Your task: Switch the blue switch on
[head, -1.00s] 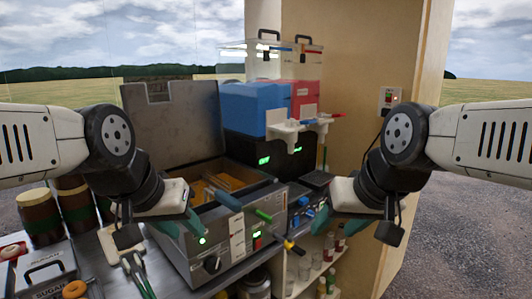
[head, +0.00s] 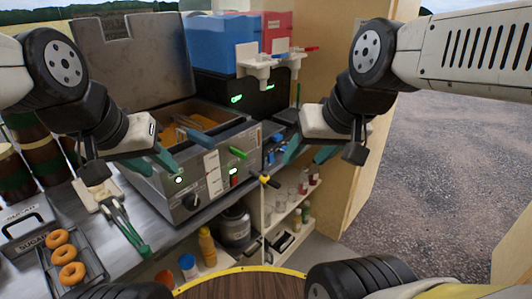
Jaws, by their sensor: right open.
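A small cluster of blue parts (head: 275,155) sits right of the steel fryer, low on the counter; the blue switch may be among them, but they are too small to tell, and so is any on or off position. My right gripper (head: 306,158) is open and empty, just right of these blue parts and apart from them in the picture. My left gripper (head: 160,166) hangs in front of the fryer's left part, its two teal fingers apart, with nothing seen between them.
A drinks machine with a blue tank (head: 215,45) and a red tank (head: 277,30) stands behind. Doughnuts (head: 62,255), tongs and jars are at left. Gravel (head: 440,150) lies open at right.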

